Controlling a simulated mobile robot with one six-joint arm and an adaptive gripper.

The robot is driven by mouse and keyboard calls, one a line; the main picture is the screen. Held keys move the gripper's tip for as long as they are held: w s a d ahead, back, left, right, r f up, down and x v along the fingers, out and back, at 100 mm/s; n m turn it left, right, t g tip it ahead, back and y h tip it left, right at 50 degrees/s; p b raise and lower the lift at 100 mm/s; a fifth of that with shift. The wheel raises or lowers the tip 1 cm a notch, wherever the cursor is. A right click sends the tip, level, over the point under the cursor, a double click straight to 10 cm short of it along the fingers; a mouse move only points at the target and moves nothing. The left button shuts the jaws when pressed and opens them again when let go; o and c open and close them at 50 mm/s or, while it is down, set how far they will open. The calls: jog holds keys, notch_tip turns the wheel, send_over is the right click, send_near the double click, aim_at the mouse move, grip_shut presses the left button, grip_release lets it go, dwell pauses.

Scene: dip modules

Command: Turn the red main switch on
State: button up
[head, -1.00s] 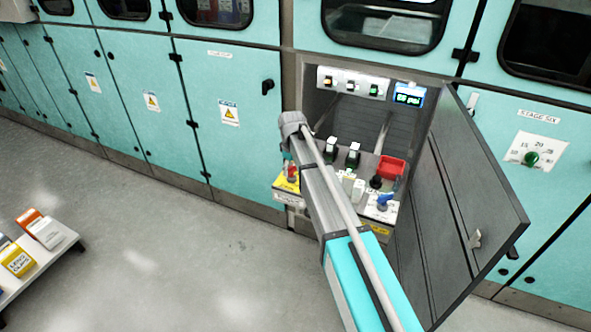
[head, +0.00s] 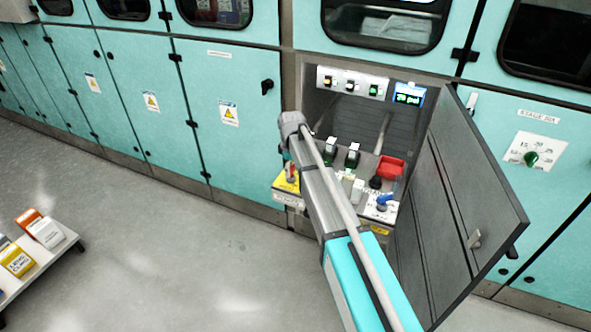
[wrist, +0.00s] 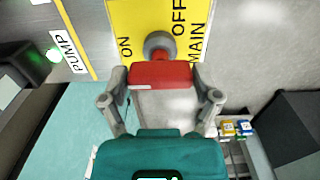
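The red main switch handle (wrist: 162,73) sits on a grey round hub in front of a yellow plate (wrist: 120,17) in the wrist view. The plate reads ON at the left, OFF at the upper right and MAIN at the right. My gripper (wrist: 162,76) has one finger at each side of the handle, and both fingertips seem to touch it. In the head view the red handle (head: 291,173) shows small above its yellow plate (head: 287,184), beside my arm. My arm hides most of the gripper there.
A green-lit PUMP switch (wrist: 50,55) is left of the plate. In the head view, black switches (head: 352,156), a red box (head: 391,167) and a blue-handled valve (head: 385,199) share the recess. The open grey door (head: 460,200) stands at the right. The floor at left is mostly clear.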

jog(key=shift+o, duration=1)
jog(key=shift+w+a, duration=0.15)
jog(key=shift+a, duration=0.05)
jog(key=shift+d, duration=0.1)
jog(key=shift+r+p, duration=7.95)
jog(key=s+d+m, duration=0.4)
jog(key=s+d, duration=0.4)
jog(key=s+d+m, duration=0.5)
jog(key=s+d, duration=0.3)
jog(key=s, duration=0.1)
jog(key=s+d+m, duration=0.5)
jog(key=s+d, duration=0.3)
jog(key=s, duration=0.1)
jog(key=shift+s+d, duration=0.1)
jog(key=shift+d, duration=0.3)
